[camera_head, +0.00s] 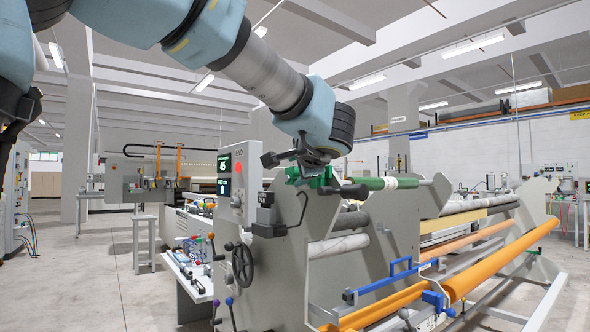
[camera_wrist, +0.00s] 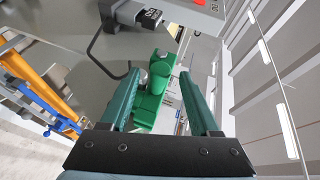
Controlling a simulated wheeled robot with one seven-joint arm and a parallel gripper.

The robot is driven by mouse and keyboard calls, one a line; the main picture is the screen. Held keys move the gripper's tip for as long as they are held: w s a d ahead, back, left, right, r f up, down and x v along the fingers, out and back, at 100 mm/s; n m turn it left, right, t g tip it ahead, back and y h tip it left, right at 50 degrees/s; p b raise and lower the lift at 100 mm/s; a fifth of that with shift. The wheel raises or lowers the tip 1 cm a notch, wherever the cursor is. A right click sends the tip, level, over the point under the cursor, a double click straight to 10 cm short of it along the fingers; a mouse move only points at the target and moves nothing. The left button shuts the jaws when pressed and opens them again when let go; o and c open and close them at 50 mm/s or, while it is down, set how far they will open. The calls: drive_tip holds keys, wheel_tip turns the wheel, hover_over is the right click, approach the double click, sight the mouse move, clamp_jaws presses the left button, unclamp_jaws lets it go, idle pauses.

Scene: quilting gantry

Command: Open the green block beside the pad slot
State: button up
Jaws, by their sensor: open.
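The green block (camera_wrist: 158,88) shows in the wrist view between my gripper's two teal fingers, with a rounded upper part and a longer lower part. In the head view the green block (camera_head: 318,180) is partly hidden under my wrist, at the top edge of the grey machine side plate. My gripper (camera_wrist: 162,77) is open, with a finger on each side of the block. I cannot tell whether either finger touches it. A dark holder with a white label, seemingly the pad slot (camera_wrist: 147,18), is above the block in the wrist view; it also shows in the head view (camera_head: 266,209).
A grey control box (camera_head: 238,170) with a green display and red button stands left of the block. A handwheel (camera_head: 242,264) is below it. A green-and-white roll (camera_head: 385,183) lies to the right. Orange rails (camera_head: 500,262) run along the machine. Open floor lies left.

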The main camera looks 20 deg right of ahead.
drive_tip(key=shift+x, duration=1.25)
drive_tip(key=shift+c, duration=0.4)
clamp_jaws()
drive_tip(key=shift+f, duration=0.1)
